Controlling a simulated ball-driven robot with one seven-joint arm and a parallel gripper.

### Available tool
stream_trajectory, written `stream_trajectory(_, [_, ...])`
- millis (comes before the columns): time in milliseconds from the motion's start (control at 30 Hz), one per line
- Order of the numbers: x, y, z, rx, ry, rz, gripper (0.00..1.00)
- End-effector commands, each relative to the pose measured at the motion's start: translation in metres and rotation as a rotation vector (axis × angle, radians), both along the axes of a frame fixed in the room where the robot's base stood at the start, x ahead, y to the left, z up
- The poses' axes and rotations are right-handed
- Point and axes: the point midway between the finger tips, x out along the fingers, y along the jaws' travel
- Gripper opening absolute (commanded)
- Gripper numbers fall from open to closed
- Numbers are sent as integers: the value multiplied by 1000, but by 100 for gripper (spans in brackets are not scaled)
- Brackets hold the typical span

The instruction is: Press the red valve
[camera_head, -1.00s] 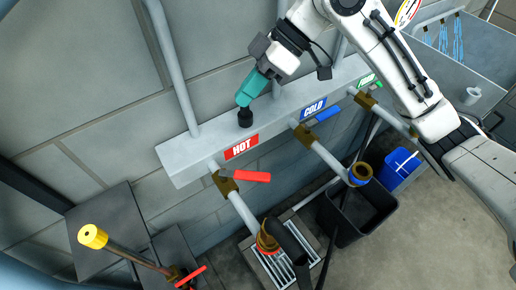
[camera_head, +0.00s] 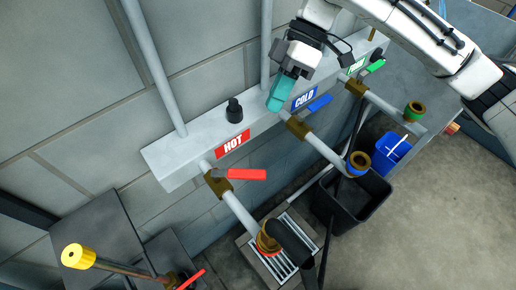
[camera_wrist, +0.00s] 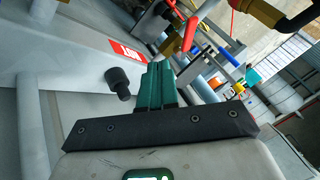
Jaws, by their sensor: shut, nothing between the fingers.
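The red valve handle (camera_head: 247,174) sticks out to the right from a brass fitting (camera_head: 217,183) below the HOT label (camera_head: 233,143). In the wrist view the red handle (camera_wrist: 191,33) shows beyond the fingers, upper right of them. My gripper (camera_head: 276,106) has teal fingers pressed together with nothing between them. It is above and right of the red handle, apart from it, in front of the ledge near the COLD label (camera_head: 304,98). In the wrist view the shut fingertips (camera_wrist: 157,68) point towards the pipes.
A black knob (camera_head: 234,110) stands on the ledge (camera_head: 170,160), left of my gripper; it also shows in the wrist view (camera_wrist: 118,82). A blue handle (camera_head: 320,104) and a green handle (camera_head: 375,66) lie to the right. A second red handle (camera_head: 192,279) is low at left. A black bin (camera_head: 370,205) stands below.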

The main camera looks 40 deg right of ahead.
Motion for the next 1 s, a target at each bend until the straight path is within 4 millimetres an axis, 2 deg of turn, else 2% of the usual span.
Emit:
stream_trajectory(467, [-10, 54, -70, 2, 1, 2, 0])
stream_trajectory(700, [-33, 74, -69, 0, -1, 0, 0])
stream_trajectory(1000, [-40, 79, -71, 0, -1, -1, 0])
